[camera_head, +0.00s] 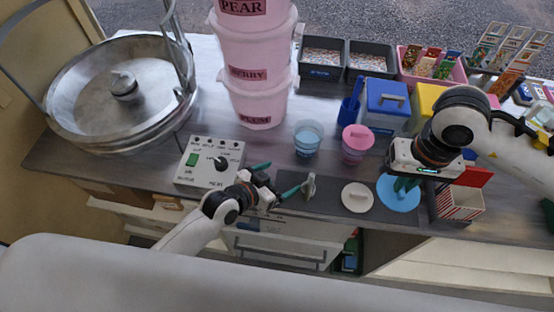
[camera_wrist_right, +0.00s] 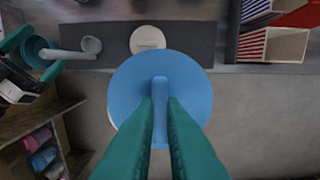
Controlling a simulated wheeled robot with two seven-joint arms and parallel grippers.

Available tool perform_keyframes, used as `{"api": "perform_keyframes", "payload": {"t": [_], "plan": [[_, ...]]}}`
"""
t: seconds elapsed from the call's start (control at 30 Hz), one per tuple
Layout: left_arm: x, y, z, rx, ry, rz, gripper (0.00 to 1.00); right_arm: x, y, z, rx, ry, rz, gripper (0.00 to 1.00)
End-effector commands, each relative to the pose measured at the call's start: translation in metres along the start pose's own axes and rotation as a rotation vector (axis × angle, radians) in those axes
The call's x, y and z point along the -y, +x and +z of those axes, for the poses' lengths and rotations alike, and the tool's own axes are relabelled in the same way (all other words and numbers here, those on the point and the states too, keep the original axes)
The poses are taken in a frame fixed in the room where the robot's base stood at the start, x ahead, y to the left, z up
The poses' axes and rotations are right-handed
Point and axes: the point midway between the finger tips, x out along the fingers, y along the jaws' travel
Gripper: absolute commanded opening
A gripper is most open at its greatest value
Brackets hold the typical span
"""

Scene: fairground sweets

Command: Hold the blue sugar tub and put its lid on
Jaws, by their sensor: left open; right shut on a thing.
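The blue lid (camera_head: 398,194) is a flat disc with an upright handle. My right gripper (camera_head: 405,184) is shut on that handle; the right wrist view shows the lid (camera_wrist_right: 135,85) hanging level from the fingers (camera_wrist_right: 160,105). The lid looks raised, near the right end of the dark mat. My left gripper (camera_head: 276,181) is open and empty over the counter front, left of the mat and to the near-left of the tub.
A control box (camera_head: 210,162) is at left. A striped box (camera_head: 460,203) stands right of the blue lid.

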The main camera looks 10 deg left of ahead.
Motion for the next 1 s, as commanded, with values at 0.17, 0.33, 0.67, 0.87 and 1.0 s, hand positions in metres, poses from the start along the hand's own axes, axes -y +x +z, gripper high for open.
{"api": "perform_keyframes", "payload": {"t": [0.17, 0.33, 0.67, 0.87, 1.0], "plan": [[-0.019, 0.021, 0.011, 0.133, 0.030, 0.005, 0.91, 0.000, -0.001, 0.000, 0.000, 0.000, 0.000, 0.00], [-0.033, 0.029, 0.017, 0.212, 0.044, 0.023, 0.91, 0.000, -0.001, 0.000, 0.000, 0.000, 0.000, 0.00], [-0.038, 0.052, 0.021, 0.241, 0.046, 0.032, 0.91, 0.000, 0.012, 0.000, 0.000, 0.000, 0.000, 0.00], [-0.039, 0.081, 0.027, 0.240, 0.046, 0.031, 0.91, 0.000, 0.030, 0.000, 0.000, 0.000, 0.000, 0.00], [-0.039, 0.102, 0.032, 0.239, 0.046, 0.030, 0.91, 0.000, 0.042, 0.000, 0.000, 0.000, 0.000, 0.00]]}}
